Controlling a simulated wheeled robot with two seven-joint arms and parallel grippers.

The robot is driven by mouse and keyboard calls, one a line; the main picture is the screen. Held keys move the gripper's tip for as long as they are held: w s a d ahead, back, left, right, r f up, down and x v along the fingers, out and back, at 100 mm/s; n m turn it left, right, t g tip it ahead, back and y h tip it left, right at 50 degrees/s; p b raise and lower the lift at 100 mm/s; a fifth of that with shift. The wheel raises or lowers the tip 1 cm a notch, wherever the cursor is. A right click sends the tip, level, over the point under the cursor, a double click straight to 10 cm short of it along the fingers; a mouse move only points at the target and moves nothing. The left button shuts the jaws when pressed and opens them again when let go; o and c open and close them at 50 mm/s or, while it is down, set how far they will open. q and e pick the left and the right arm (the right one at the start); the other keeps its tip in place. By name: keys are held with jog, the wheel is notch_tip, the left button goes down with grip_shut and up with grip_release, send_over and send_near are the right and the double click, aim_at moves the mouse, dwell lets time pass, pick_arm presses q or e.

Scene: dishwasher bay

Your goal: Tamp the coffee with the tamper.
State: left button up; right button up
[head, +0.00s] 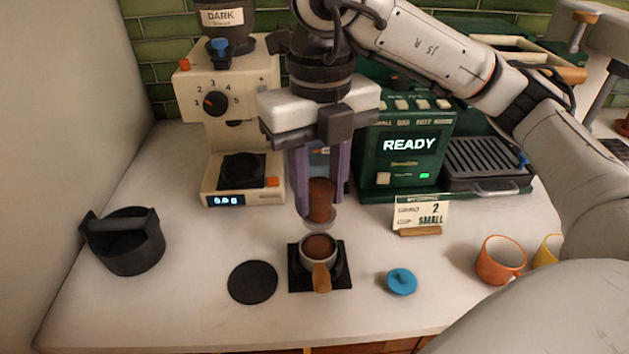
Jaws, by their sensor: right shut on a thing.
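My right gripper (319,195) comes down from above, shut on the tamper (321,200), which has a brown handle and a pale round base. The tamper hangs upright above the portafilter (321,279). The tamper's base is just above the far side of the basket; I cannot tell if it touches the rim. The portafilter has a wooden handle pointing toward me, and brown ground coffee (318,247) shows in its basket. It rests on a square black stand (342,281). My left gripper is not in view.
A black round mat (253,282) and a black knock box (124,240) lie left. A blue knobbed disc (401,281) and an orange cup (500,261) are right. Behind stand a cream grinder (228,135), a green machine reading READY (408,145) and an order card (420,212).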

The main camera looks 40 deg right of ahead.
aim_at(318, 217)
jog(key=shift+f+b, duration=2.3)
jog(key=shift+f, duration=0.5)
jog(key=shift+f+b, duration=0.9)
jog(key=shift+f, duration=0.05)
jog(key=shift+s+f, duration=0.1)
jog(key=shift+f, duration=0.15)
dwell(1.1)
